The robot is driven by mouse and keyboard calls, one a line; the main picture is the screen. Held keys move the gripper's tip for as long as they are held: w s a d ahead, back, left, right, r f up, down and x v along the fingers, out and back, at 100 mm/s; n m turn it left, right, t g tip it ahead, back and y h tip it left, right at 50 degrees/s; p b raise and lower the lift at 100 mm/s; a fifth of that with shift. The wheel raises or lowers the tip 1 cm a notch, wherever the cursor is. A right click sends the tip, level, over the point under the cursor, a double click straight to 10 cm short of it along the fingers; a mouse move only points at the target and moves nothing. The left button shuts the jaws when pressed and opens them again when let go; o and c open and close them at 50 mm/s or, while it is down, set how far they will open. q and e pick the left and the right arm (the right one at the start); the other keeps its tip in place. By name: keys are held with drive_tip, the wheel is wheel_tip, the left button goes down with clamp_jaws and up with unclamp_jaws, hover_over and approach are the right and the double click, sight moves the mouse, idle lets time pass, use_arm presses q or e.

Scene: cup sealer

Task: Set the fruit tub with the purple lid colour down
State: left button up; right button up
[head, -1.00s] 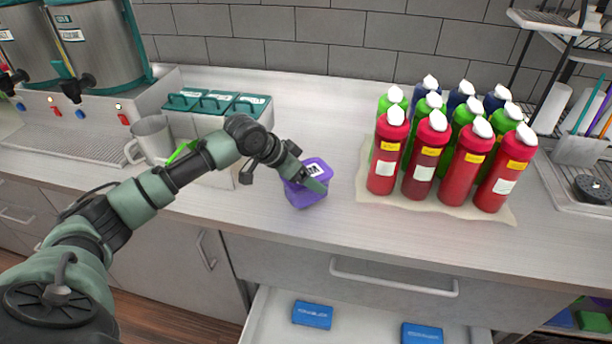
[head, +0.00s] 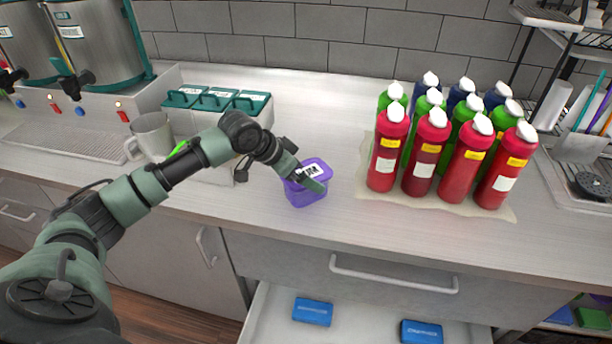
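The fruit tub with the purple lid (head: 318,166) stands on the counter, left of the bottles. Its body is see-through purple, and a white label with a dark code is on the lid. It looks upright and close to level. My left gripper (head: 308,182) reaches in from the left, with one finger across the lid and front of the tub. The other finger is hidden, so whether the gripper grips the tub or is slightly open does not show. My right gripper is not in view.
Several red, green and blue bottles (head: 428,153) stand on a beige mat (head: 400,201) to the right. An open drawer (head: 262,318) with blue packs is below. Counter in front of the tub is clear.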

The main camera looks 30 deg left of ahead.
use_arm(q)
drive_tip(key=b+v, duration=0.1)
drive_tip(key=v, duration=0.9)
drive_tip(key=shift+s+b, duration=0.15)
drive_tip(key=shift+b, duration=0.25)
drive_tip(key=shift+a+r, duration=0.1)
